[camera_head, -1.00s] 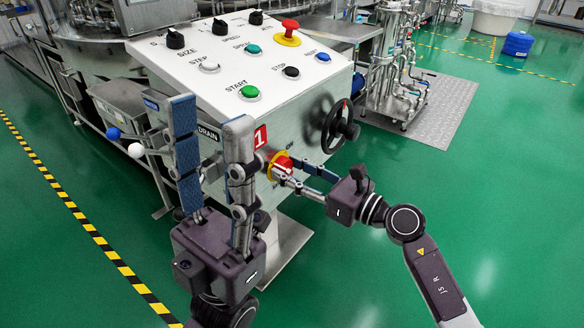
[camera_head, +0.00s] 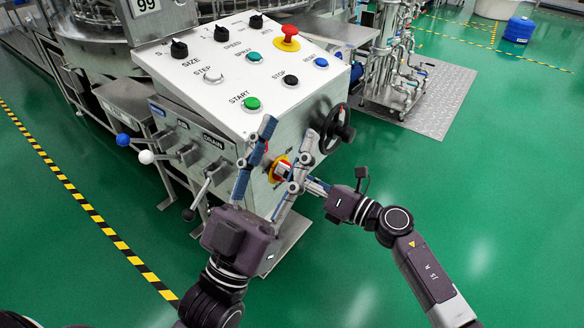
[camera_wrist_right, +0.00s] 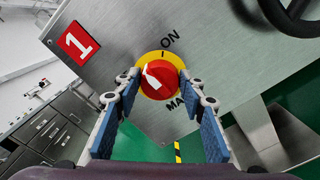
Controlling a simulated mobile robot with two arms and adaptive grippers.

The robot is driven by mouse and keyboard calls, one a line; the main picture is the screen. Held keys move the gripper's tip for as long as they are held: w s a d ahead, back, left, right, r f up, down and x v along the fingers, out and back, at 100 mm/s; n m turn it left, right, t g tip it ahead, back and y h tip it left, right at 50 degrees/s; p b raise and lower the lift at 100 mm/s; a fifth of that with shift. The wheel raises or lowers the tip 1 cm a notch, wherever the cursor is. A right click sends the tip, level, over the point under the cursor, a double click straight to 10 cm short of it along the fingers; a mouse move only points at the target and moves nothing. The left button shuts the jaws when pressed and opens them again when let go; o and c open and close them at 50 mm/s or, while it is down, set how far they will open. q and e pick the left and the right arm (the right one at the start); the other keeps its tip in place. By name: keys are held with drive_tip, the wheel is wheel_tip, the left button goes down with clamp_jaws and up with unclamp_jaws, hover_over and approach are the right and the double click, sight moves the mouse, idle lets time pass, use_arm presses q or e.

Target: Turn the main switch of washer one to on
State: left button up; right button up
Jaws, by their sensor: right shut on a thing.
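The main switch is a red knob on a yellow round plate (camera_wrist_right: 161,76), on the steel front of the washer's control box beside the red "1" label (camera_wrist_right: 79,40). My right gripper (camera_wrist_right: 160,80) has its two fingers on either side of the knob and is shut on it. The knob's white pointer is tilted to the upper left, a little left of the mark under "ON". In the head view the switch (camera_head: 281,168) is partly hidden by my left gripper (camera_head: 288,132), which is open and empty in front of the box.
A black handwheel (camera_head: 336,128) sits right of the switch. Levers with a blue ball (camera_head: 122,139), a white ball (camera_head: 146,157) and a black knob (camera_head: 188,215) stick out on the left. The sloped top panel (camera_head: 235,55) carries several buttons.

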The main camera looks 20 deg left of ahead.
use_arm(q)
drive_tip(key=w+f+g+y+p, duration=0.4)
drive_tip(key=f+g, duration=0.5)
drive_tip(key=f, duration=0.8)
drive_tip(key=s+a+f+g+y+p, duration=0.1)
drive_tip(key=s+a+f+g, duration=0.2)
drive_tip(key=s+f+g, duration=0.2)
drive_tip(key=s+a+f+g+p, duration=0.1)
drive_tip(key=s+a+f+g, duration=0.2)
drive_tip(key=f, duration=0.7)
drive_tip(key=shift+s+f+n+g+y+p, duration=0.15)
drive_tip(key=shift+s+n+g+y+p, duration=0.25)
drive_tip(key=shift+s+g, duration=0.95)
use_arm(e)
drive_tip(key=shift+w+d+f+m, duration=0.1)
drive_tip(key=shift+f+m, duration=0.05)
drive_tip(key=shift+m, duration=2.3)
drive_tip(key=shift+w+f+m, duration=0.1)
drive_tip(key=shift+m, duration=2.35)
use_arm(q)
drive_tip(key=shift+s+t, duration=0.35)
use_arm(e)
drive_tip(key=o, duration=1.1)
drive_tip(key=shift+o, duration=0.2)
drive_tip(key=shift+s, duration=0.1)
